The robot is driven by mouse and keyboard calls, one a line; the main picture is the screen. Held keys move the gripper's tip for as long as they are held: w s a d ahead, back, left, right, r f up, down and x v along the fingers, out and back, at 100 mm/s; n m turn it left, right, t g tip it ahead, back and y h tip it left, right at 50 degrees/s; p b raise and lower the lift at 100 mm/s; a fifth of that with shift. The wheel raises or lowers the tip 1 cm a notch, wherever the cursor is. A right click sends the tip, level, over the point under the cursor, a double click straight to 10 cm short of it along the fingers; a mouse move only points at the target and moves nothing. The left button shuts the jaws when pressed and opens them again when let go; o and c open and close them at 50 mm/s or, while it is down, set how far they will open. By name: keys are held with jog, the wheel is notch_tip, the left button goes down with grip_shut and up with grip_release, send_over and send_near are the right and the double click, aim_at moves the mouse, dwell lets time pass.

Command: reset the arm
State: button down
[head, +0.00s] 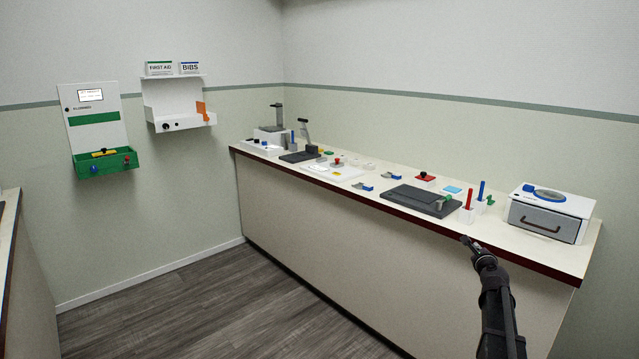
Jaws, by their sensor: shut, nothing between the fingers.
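My gripper (467,241) shows in the head view at the lower right, at the end of my dark arm (497,300). It is shut and holds nothing. It hangs in front of the long counter (390,228), near the front edge of its top and to the left of the white drawer box. It appears apart from everything on the counter. The fingers are small and dark in this view.
A white box with a grey drawer (545,220) stands at the counter's right end. A dark board (415,198), red and blue handled tools and small blocks line the top. A green wall bin (105,162) and white shelf (178,112) hang left. The floor (230,305) is clear.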

jog(key=s+a+f+n+g+y, duration=0.2)
jog(key=s+a+f+n+g, duration=0.15)
jog(key=a+n, duration=0.4)
jog(key=s+a+f+n+g+y, duration=0.2)
jog(key=s+a+f+n+y, duration=0.15)
jog(key=a, duration=0.75)
jog(key=s+a+f+n+g+y, duration=0.2)
jog(key=s+a+f+n, duration=0.25)
jog(key=a+n, duration=0.35)
jog(key=s+a+f+n+g+h, duration=0.25)
jog(key=s+a+n+g, duration=0.2)
jog(key=s, duration=0.65)
jog(key=s+a+f+n+g+h, duration=0.1)
jog(key=s+a+f+n+g, duration=0.3)
jog(key=s, duration=0.7)
notch_tip(320, 180, up, 18)
jog(key=n+p, duration=0.1)
jog(key=p, duration=1.6)
jog(key=shift+a, duration=0.3)
